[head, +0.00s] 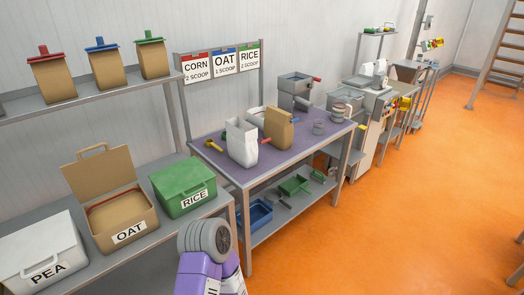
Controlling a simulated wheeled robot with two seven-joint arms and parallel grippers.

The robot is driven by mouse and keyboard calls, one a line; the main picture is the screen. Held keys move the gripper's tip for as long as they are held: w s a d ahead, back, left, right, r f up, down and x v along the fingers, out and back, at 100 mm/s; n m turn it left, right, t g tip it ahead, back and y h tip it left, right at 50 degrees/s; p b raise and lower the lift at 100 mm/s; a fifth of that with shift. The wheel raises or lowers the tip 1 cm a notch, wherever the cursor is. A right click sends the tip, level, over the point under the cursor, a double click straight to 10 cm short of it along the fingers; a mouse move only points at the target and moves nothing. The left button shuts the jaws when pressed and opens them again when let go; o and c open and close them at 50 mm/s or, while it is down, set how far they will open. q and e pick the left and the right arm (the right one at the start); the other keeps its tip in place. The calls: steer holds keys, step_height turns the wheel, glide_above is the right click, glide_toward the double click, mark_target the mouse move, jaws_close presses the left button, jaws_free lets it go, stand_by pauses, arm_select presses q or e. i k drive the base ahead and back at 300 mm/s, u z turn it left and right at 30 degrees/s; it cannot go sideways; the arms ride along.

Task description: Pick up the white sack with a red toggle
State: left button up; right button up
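The white sack (242,143) stands upright on the purple-topped table (208,152) in the middle of the view. Its top looks open. A purple and grey part of my own arm rises at the bottom centre, in front of the table. Neither of my grippers can be made out in this view.
On the left bench are the PEA bin (40,250), the open OAT bin (125,215) and the green RICE bin (185,185). A grey machine (294,90) stands behind. Orange floor (430,200) is clear at right.

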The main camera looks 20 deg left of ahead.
mark_target(241, 136)
steer(key=z, duration=0.4)
steer(key=i, duration=1.4)
steer(key=u, duration=0.75)
steer(key=i, duration=0.9)
steer(key=u, duration=1.1)
